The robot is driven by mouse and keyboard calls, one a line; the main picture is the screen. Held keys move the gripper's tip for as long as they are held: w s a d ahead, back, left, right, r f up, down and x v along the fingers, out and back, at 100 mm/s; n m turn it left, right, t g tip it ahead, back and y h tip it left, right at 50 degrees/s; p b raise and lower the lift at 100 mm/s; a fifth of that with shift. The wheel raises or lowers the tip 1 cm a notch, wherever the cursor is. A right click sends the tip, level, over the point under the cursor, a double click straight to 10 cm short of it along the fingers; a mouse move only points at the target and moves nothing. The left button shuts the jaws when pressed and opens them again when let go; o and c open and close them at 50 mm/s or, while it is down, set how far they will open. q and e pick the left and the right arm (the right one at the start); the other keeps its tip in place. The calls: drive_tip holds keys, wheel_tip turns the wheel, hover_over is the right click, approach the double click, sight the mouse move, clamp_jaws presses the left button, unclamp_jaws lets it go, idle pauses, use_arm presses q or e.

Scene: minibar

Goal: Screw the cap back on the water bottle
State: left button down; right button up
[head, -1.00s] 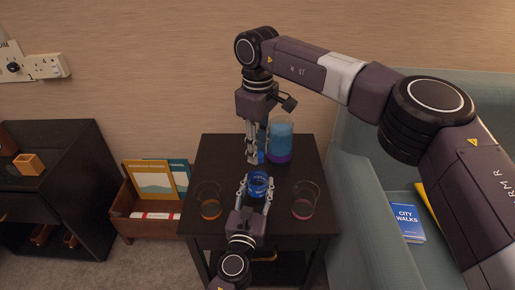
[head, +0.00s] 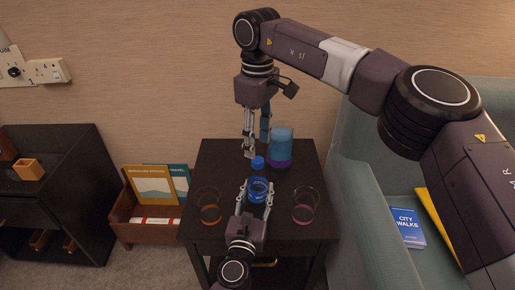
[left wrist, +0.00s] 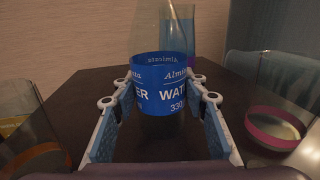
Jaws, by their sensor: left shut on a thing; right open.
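The water bottle (head: 258,190) stands on the dark table, with a blue label reading "WATER" and "330" in the left wrist view (left wrist: 165,85). My left gripper (head: 256,193) is shut around it from the front, one finger on each side. The small blue cap (head: 257,163) lies on the table just behind the bottle, apart from it. My right gripper (head: 257,145) is open and points down above and behind the cap, its fingers spread and empty. The bottle's clear upper part and neck are hard to make out.
A tall blue and purple container (head: 280,150) stands behind, right of the cap. A glass with an orange base (head: 209,212) is left of the bottle and one with a pink base (head: 303,212) right. The small table (head: 220,160) is crowded; an armchair (head: 370,200) adjoins it.

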drive_tip(key=shift+c, duration=0.4)
drive_tip(key=n, duration=0.5)
drive_tip(key=shift+r, duration=0.15)
drive_tip(key=n, duration=0.5)
drive_tip(key=shift+r, duration=0.25)
drive_tip(key=n, duration=0.5)
drive_tip(key=shift+r, duration=0.2)
drive_tip(key=n, duration=0.5)
drive_tip(key=shift+r+n, duration=0.2)
drive_tip(key=shift+n, duration=0.1)
drive_tip(key=n, duration=0.5)
drive_tip(key=shift+r, duration=0.2)
drive_tip(key=n, duration=0.5)
drive_tip(key=shift+r, duration=0.15)
drive_tip(key=n, duration=0.5)
drive_tip(key=shift+r, duration=0.2)
drive_tip(key=n, duration=0.6)
drive_tip(key=shift+r, duration=0.25)
